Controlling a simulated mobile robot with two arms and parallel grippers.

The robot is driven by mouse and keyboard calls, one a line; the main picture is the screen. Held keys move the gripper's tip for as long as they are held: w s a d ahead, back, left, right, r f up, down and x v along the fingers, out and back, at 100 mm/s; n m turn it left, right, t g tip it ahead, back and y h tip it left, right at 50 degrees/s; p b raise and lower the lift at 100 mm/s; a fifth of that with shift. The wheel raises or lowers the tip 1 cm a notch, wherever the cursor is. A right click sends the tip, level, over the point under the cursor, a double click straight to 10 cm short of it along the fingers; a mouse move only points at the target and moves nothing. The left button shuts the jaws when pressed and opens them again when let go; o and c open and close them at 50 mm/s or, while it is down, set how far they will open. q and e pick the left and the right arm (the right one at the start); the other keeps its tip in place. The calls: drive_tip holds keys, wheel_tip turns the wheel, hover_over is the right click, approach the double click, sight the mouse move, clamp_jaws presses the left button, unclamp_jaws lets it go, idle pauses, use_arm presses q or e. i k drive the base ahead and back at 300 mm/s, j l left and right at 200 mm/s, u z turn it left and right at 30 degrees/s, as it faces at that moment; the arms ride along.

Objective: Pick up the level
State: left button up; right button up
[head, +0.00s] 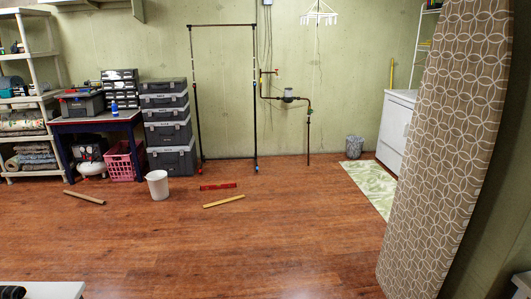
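A red bar that looks like the level (218,186) lies flat on the wooden floor near the middle of the head view. It lies in front of the black garment rack and to the right of a white bucket (157,184). Nothing covers it. It is small in the picture, so its vials cannot be made out. Neither of my grippers shows in the head view.
A yellowish wooden stick (223,201) lies just in front of the level, and another stick (84,197) lies further left. A patterned ironing board (447,140) stands tall at the right. A white surface (50,290) shows at bottom left. The central floor is open.

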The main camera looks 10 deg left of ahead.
sight(225, 185)
drive_tip(key=i+j+u, duration=0.1)
drive_tip(key=i+u, duration=0.2)
drive_tip(key=i, duration=0.8)
drive_tip(key=i+l+u, duration=0.1)
drive_tip(key=i+u, duration=0.25)
drive_tip(key=i, duration=0.75)
drive_tip(key=i+j, duration=0.15)
drive_tip(key=i, duration=0.3)
drive_tip(key=i+j, duration=0.2)
drive_tip(key=i, duration=0.2)
drive_tip(key=i+j, duration=0.15)
drive_tip(key=i, duration=0.3)
drive_tip(key=i+j, duration=0.2)
drive_tip(key=i, duration=0.2)
drive_tip(key=i+j+z, duration=0.2)
drive_tip(key=i+j, duration=0.1)
drive_tip(key=i, duration=0.05)
